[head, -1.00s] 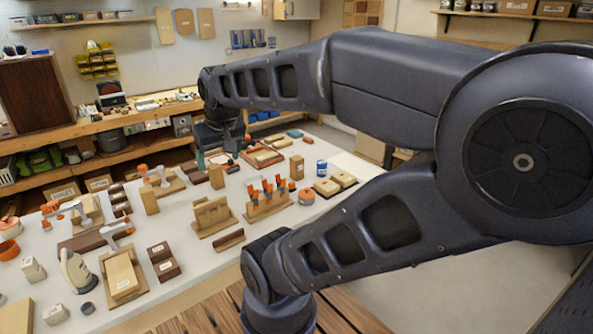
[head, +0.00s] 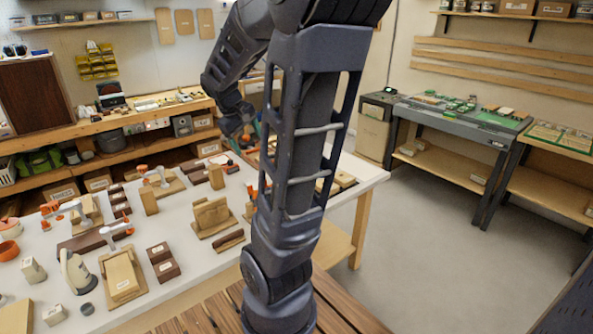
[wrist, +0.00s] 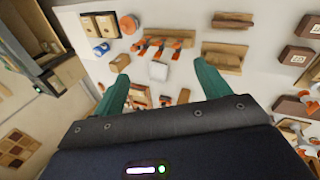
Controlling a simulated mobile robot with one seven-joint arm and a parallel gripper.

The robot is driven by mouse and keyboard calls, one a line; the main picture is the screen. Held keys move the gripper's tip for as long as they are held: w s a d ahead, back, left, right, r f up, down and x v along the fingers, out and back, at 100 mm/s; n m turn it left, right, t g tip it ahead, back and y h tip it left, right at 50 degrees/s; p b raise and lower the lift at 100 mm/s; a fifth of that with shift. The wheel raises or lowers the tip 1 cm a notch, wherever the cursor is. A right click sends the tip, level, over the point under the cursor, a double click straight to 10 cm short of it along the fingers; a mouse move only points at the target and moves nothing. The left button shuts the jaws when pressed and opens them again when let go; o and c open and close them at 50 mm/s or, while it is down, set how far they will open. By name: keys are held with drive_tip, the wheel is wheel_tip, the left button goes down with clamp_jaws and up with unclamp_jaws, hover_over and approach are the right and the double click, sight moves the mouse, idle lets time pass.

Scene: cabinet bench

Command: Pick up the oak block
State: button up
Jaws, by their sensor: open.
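Several wooden blocks stand on the white table, and I cannot tell for certain which is the oak block. In the head view, an upright tan block (head: 150,201) stands near the middle, and a browner upright block (head: 217,176) stands farther back. In the wrist view, a small pale block-like top (wrist: 158,71) lies between and just beyond my fingertips. My gripper (wrist: 163,82) is open, with its two green fingers apart and nothing between them. In the head view it is partly hidden at the table's far side, behind my arm.
A rack with orange-handled tools (wrist: 152,45) is close to the pale top. A blue can (wrist: 101,48) and a tray with two blocks (wrist: 100,25) are nearby. Clamps, dark boxes (head: 163,261) and a pale block on a tray (head: 121,274) crowd the table's left part.

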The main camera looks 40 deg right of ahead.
drive_tip(key=w+d+f+n+g+h, duration=0.1)
drive_tip(key=w+d+f+n+h, duration=0.3)
drive_tip(key=w+d+f, duration=0.3)
drive_tip(key=w+d+f+n+h, duration=0.5)
drive_tip(key=w+d+f, duration=0.3)
drive_tip(key=d, duration=0.9)
drive_tip(key=w+d+f+n+g+h, duration=0.1)
drive_tip(key=w+d+f+n+h, duration=0.3)
drive_tip(key=w+d+f, duration=0.3)
drive_tip(key=shift+w+d+f+n+g+h, duration=0.15)
drive_tip(key=shift+d+n, duration=0.1)
drive_tip(key=shift+d, duration=0.7)
drive_tip(key=shift+w+d+n+g+h, duration=0.1)
drive_tip(key=shift+w+d+n, duration=0.15)
drive_tip(key=shift+d, duration=0.75)
drive_tip(key=shift+w+d+f+n+g+h, duration=0.1)
drive_tip(key=shift+d+n, duration=0.2)
drive_tip(key=shift+d, duration=0.65)
drive_tip(key=shift+w+d+f+n, duration=0.3)
drive_tip(key=shift+d+f+n, duration=0.05)
drive_tip(key=shift+f+n, duration=0.05)
drive_tip(key=shift+f, duration=1.5)
wheel_tip(320, 180, down, 3)
drive_tip(key=shift+f, duration=0.2)
drive_tip(key=shift+s+d+f, duration=0.1)
drive_tip(key=shift+d+f, duration=0.05)
drive_tip(key=shift+d, duration=0.4)
drive_tip(key=shift+d+f, duration=0.15)
drive_tip(key=shift+d, duration=0.85)
